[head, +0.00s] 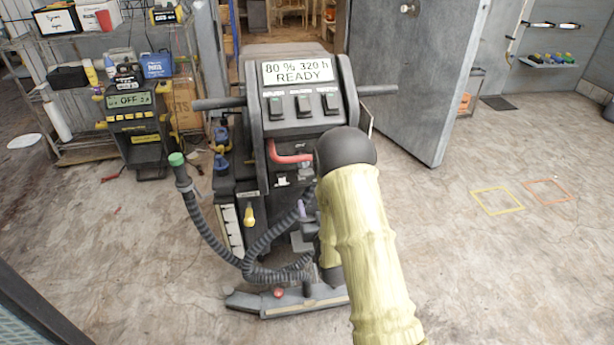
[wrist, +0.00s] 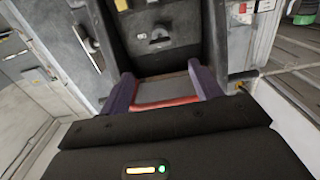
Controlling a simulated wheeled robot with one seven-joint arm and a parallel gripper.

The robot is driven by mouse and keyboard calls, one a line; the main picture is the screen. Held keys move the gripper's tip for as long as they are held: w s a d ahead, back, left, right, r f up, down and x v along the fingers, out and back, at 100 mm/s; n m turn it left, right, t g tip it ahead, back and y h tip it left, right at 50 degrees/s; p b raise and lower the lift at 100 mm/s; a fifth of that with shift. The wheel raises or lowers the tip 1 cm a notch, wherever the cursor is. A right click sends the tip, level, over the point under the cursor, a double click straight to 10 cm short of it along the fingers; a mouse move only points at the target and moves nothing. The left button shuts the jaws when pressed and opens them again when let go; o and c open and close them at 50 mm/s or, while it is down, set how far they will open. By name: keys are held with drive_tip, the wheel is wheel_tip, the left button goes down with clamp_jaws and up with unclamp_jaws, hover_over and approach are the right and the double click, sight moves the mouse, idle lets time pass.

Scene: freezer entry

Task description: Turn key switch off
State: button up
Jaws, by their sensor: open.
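The floor machine (head: 300,125) stands upright in the middle of the head view. Its display reads "80 % 320 h READY", and a row of rocker switches sits below it. A small dark fitting with a pale mark (head: 282,181) is low on its front; it may be the key switch, but it is too small to be sure. A similar fitting (wrist: 157,39) shows beyond my fingers in the wrist view. My gripper (wrist: 162,76) is open, its purple fingers spread apart with no key visible between them. In the head view my arm mostly hides it.
A black hose (head: 225,252) loops at the machine's left. A shelf (head: 75,100) and a unit reading "OFF" (head: 130,115) stand left. A grey door (head: 405,75) stands behind right.

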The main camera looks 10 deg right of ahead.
sight(307, 175)
drive_tip(key=w, duration=1.3)
drive_tip(key=shift+w, duration=0.25)
drive_tip(key=c, duration=1)
